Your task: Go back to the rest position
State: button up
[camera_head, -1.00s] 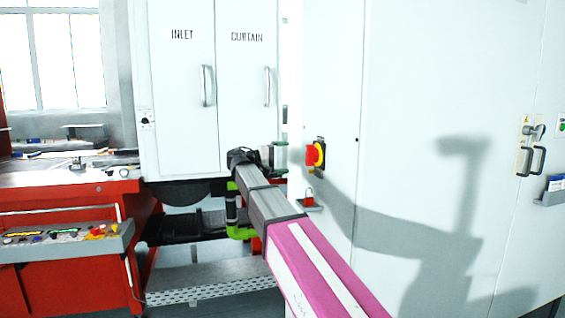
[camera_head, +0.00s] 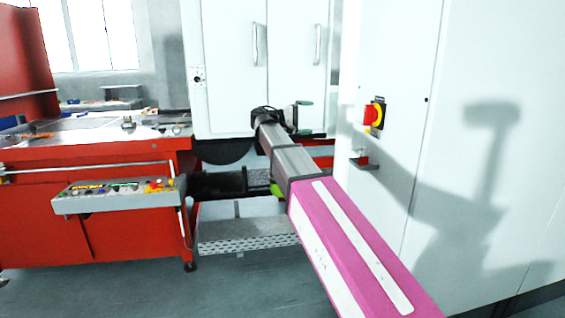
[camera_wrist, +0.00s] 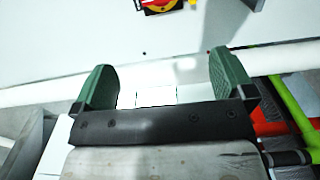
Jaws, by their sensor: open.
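My arm stretches forward from the lower right in the head view, with its pink and grey links showing. My gripper (camera_head: 305,117) is at its far end, in front of the white cabinet doors and left of the red and yellow switch (camera_head: 373,116). In the wrist view my gripper (camera_wrist: 160,85) has its two green fingers wide apart, with nothing between them. The red and yellow switch also shows at the top of the wrist view (camera_wrist: 160,5), beyond the fingers.
A white two-door cabinet (camera_head: 230,75) stands behind my gripper. A white panel wall (camera_head: 400,60) closes the right side. A red machine (camera_head: 100,210) with a grey button panel (camera_head: 115,197) stands at left. The floor (camera_head: 130,290) in front is clear.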

jog(key=s+d+f+n+y, duration=0.1)
jog(key=s+d+f+y, duration=0.15)
jog(key=f, duration=0.85)
jog(key=s+d+f+g+y, duration=0.1)
jog(key=s+d+f+y, duration=0.2)
jog(key=f, duration=0.8)
jog(key=s+d+f+n+y, duration=0.1)
jog(key=s+d+f+y, duration=0.2)
jog(key=f, duration=0.8)
jog(key=s+f+m+g+y, duration=0.1)
jog(key=s+f+m+y, duration=0.1)
jog(key=s+f+y, duration=0.2)
jog(key=s+f+m+g+y, duration=0.1)
jog(key=s+f+y, duration=0.4)
jog(key=s+f, duration=0.6)
notch_tip(320, 180, down, 6)
jog(key=shift+d+r+m, duration=0.2)
jog(key=shift+d+m, duration=0.2)
jog(key=shift+m, duration=0.1)
